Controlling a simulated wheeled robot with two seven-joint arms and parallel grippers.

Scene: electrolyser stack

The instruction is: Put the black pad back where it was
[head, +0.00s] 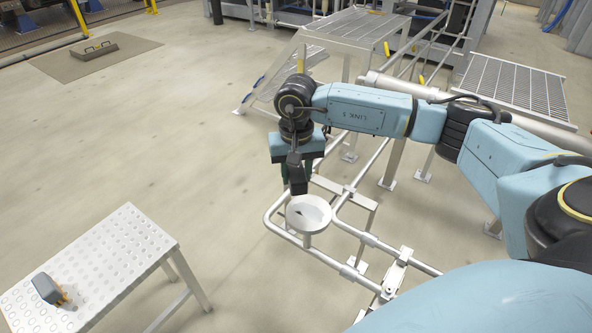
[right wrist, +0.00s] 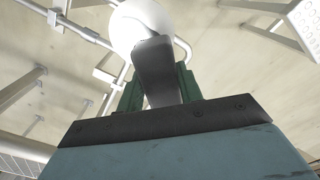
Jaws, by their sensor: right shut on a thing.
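My right gripper (head: 297,178) points down, its green fingers shut on a black pad (head: 298,182). In the right wrist view, the pad (right wrist: 156,72) stands between the green fingers (right wrist: 157,88) and reaches out past their tips. Beyond it is a round white dish (head: 312,216), which also shows in the right wrist view (right wrist: 128,28). In the head view the pad's lower end is just above or at the dish's far rim; I cannot tell whether they touch. My left gripper is not in view.
Grey pipe rails (head: 281,228) run around the dish. A perforated metal step (head: 120,248) at the lower left bears a grey-blue object (head: 46,289). Grated platforms (head: 515,86) stand behind my right arm. Open floor (head: 170,150) lies to the left.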

